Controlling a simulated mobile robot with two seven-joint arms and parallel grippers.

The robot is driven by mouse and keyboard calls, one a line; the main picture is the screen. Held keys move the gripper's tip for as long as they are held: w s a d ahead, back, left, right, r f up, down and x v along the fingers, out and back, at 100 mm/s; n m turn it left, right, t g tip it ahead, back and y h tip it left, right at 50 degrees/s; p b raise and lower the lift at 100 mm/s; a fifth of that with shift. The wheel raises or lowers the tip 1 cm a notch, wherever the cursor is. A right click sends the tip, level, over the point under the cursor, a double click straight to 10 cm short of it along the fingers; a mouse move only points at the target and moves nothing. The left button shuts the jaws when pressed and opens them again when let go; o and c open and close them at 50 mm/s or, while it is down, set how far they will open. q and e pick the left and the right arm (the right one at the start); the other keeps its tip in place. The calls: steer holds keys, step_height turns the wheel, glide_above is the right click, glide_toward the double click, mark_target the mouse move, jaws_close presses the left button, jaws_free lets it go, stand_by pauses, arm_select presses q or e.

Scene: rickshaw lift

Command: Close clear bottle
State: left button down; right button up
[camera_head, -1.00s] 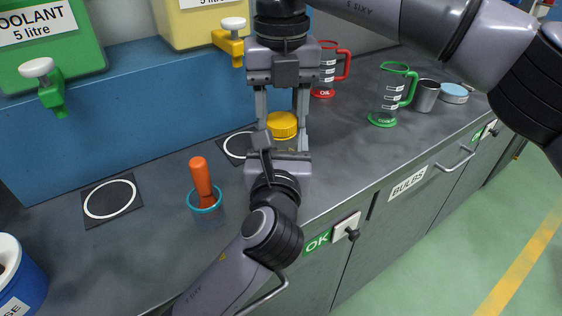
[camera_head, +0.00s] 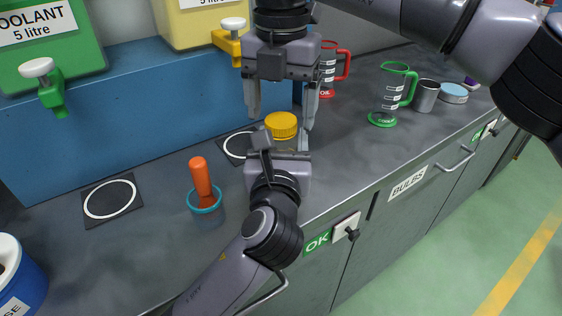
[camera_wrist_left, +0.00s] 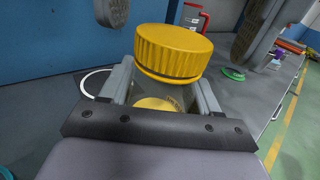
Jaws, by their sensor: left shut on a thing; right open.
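The clear bottle (camera_wrist_left: 128,92) stands on the bench with a ribbed yellow cap (camera_head: 281,124) on its top. In the left wrist view the cap (camera_wrist_left: 173,52) looks level on the neck; I cannot tell how tight it is. My left gripper (camera_head: 287,146) is shut on the bottle's body, below the cap. Most of the bottle is hidden behind this gripper in the head view. My right gripper (camera_head: 281,112) is open and points down over the cap, its fingers apart on either side and clear of it.
An orange-handled tool (camera_head: 201,177) stands in a teal-rimmed cup (camera_head: 207,211) at left. A red-handled jug (camera_head: 329,70), a green-handled jug (camera_head: 391,97) and a metal cup (camera_head: 426,95) stand at right. Green (camera_head: 48,50) and yellow (camera_head: 205,22) containers sit on the blue ledge (camera_head: 130,122).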

step_height(320, 180, up, 11)
stand_by(0.4)
steer(key=shift+r, duration=0.1)
arm_select(q)
steer(key=shift+c, duration=0.8)
jaws_free()
steer(key=shift+s+a, duration=0.15)
steer(key=shift+s, duration=1.65)
steer(key=shift+s+a, duration=0.1)
steer(key=shift+s, duration=1.7)
arm_select(e)
steer(key=shift+r, duration=0.1)
